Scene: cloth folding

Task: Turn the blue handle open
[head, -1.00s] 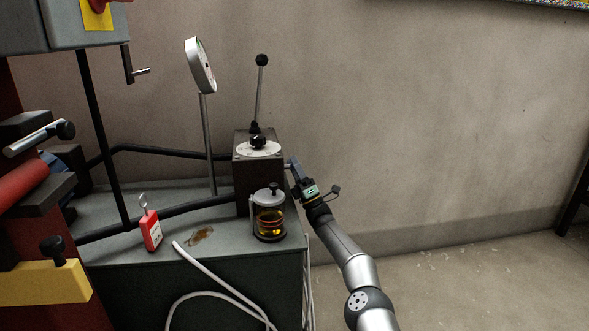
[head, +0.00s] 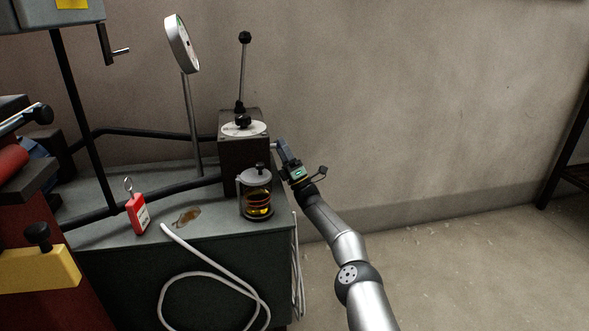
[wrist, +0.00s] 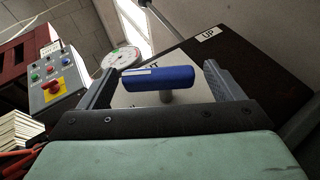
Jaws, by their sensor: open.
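The blue handle (wrist: 158,78) is a short rounded bar on a grey stem. In the wrist view it lies crosswise between the two fingers of my gripper (wrist: 158,70). The fingers stand apart on either side of the bar's ends, with a gap visible at the right end; contact at the left end is hard to tell. In the head view my gripper (head: 284,155) is at the right side of the dark control box (head: 231,158). The handle cannot be told clearly from the gripper there.
A glass oil cup (head: 256,192) stands in front of the box, and a black-knobbed lever (head: 242,75) rises above it. A red tag (head: 138,214) and a white hose (head: 205,262) are on the cabinet at left. The floor at right is clear.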

